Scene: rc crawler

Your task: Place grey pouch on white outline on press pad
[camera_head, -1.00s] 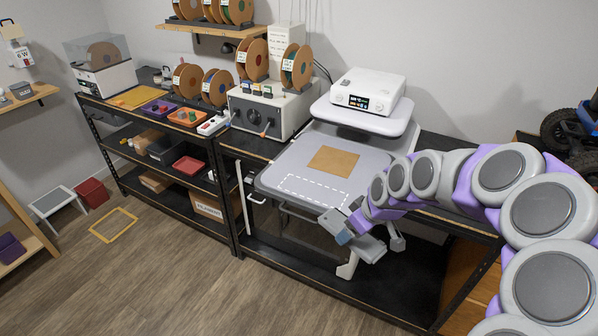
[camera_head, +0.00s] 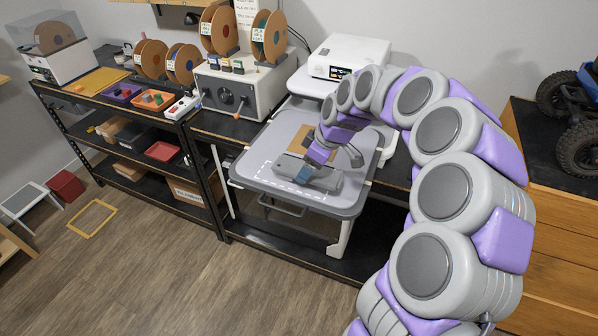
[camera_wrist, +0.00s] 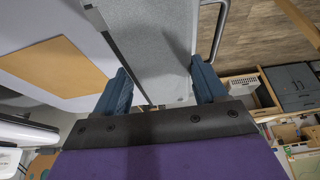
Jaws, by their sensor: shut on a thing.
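The grey pouch (camera_head: 325,181) is a flat, long grey piece at the front of the press pad (camera_head: 250,160). My gripper (camera_head: 304,176) is shut on the pouch from above. The wrist view also shows the pouch (camera_wrist: 155,40) running between the two blue fingers. The white dashed outline (camera_head: 265,168) shows at the pouch's left and along its front; the rest is hidden by the pouch and my arm. The pouch appears over or within the outline, parallel to its long side. I cannot tell if it touches the pad.
A tan square sheet (camera_head: 310,139) lies on the pad behind the pouch and shows in the wrist view (camera_wrist: 60,65). The white press unit (camera_head: 350,52) stands behind the pad. A spool-topped machine (camera_head: 235,90) stands to the left. Floor in front is clear.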

